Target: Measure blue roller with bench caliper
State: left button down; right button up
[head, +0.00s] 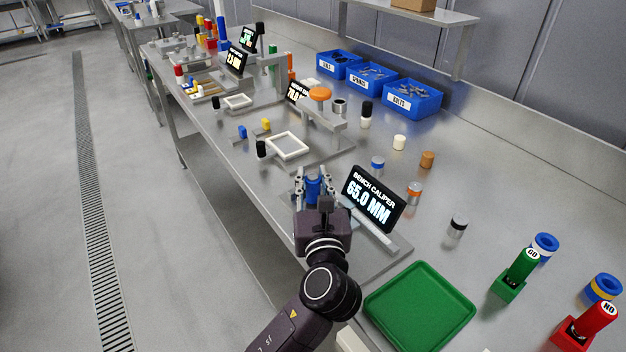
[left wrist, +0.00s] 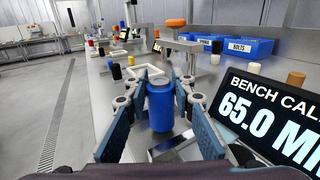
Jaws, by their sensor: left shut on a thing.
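The blue roller (left wrist: 160,104) stands upright between the fingers of my left gripper (left wrist: 162,108), which is shut on it. In the head view the left gripper (head: 313,185) holds the roller (head: 314,188) at the bench caliper, and its wrist hides part of the caliper. The caliper's display (head: 374,198) reads 65.0 MM and also shows at the right of the left wrist view (left wrist: 275,115). The caliper's pale rail (head: 375,232) lies in front of the display. Whether the roller touches the caliper jaws cannot be told. My right gripper is not in view.
A green tray (head: 418,308) lies at the front right. A green GO holder (head: 515,275) and a red NO holder (head: 584,327) stand further right. Several small rollers stand behind the display. Blue bins (head: 411,101) line the back, and other gauges stand at the far left.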

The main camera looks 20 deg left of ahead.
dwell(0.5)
pick_arm(q)
jog(key=shift+f, duration=0.5)
jog(key=c, duration=1.6)
grip_release()
jog(key=shift+f, duration=0.1)
